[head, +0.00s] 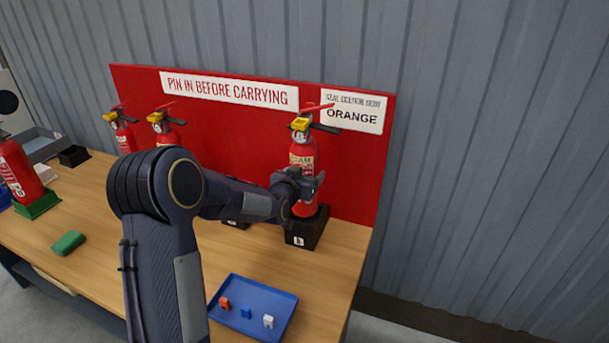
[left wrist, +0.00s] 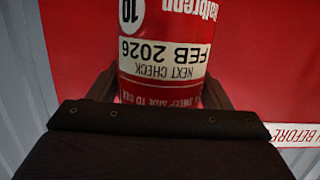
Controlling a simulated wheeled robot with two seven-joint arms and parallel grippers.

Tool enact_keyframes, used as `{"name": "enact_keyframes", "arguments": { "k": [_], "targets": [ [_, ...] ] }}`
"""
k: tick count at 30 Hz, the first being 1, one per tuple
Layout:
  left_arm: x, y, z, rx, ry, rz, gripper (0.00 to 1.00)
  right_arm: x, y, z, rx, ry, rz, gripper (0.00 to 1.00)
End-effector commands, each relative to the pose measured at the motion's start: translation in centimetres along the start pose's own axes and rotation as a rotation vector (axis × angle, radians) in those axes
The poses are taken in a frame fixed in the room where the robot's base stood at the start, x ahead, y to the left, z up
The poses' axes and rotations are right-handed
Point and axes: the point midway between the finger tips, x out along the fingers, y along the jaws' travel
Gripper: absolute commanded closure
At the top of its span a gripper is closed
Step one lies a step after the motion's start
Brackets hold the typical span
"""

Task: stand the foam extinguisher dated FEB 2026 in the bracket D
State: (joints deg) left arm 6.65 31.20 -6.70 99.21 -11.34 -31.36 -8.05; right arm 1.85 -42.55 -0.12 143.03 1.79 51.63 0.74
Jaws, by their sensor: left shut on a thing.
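The bracket's small letter looks like D but is hard to read. My right gripper is not in view.
Two red extinguishers (head: 122,132) (head: 163,124) stand along the red board (head: 235,135). My arm hides part of the bench. A blue tray (head: 278,331) holds small orange, blue and white pieces. A green block (head: 67,243) and an extinguisher (head: 18,170) on a green stand are left.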

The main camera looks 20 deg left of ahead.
Motion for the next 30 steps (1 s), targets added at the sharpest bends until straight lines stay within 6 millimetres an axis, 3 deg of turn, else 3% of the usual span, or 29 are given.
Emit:
{"name": "enact_keyframes", "arguments": {
  "k": [1,30],
  "targets": [
    [0.01,0.00,-0.82,0.000,0.019,-0.001,0.73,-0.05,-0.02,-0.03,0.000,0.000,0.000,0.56],
    [0.01,-0.02,-0.82,0.000,0.019,-0.001,0.73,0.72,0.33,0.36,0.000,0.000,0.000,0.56]
  ]
}}
